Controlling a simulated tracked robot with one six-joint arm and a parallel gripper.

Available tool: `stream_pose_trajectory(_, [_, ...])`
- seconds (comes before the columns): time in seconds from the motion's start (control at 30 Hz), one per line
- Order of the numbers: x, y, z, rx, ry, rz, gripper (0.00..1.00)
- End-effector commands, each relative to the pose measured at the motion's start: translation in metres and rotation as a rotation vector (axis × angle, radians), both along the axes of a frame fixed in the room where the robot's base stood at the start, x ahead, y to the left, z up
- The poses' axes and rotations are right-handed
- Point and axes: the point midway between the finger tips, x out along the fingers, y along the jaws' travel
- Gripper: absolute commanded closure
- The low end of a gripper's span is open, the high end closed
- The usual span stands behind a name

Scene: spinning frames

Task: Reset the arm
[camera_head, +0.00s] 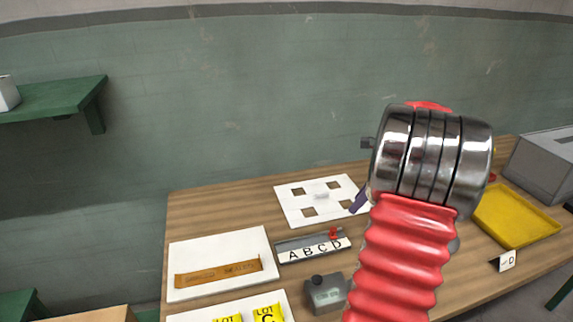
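My arm rises at the right of the head view, a red ribbed sleeve below a shiny metal joint, over the wooden table (205,215). Its raised joint stands in front of the table's right half and the wall. What lies behind the arm is hidden.
A white board with square holes (290,209), a grey rack labelled A B C D (290,244), a white board with a brown strip (220,247) and a grey box (326,294) are left of the arm. A yellow tray (515,217) and grey case (545,167) stand right. A green shelf (60,98) is on the wall.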

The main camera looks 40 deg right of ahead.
Motion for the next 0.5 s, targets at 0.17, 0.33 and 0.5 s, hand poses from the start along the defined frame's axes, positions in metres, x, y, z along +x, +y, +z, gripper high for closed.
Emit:
stream_pose_trajectory(0.17, [0.0001,0.0000,-0.0002,0.000,0.000,0.000,0.62])
stream_pose_trajectory(0.33, [0.0001,-0.0001,-0.0003,-0.010,-0.004,0.027,0.62])
stream_pose_trajectory(0.5, [-0.0013,-0.0030,-0.0019,-0.069,-0.014,0.145,0.62])
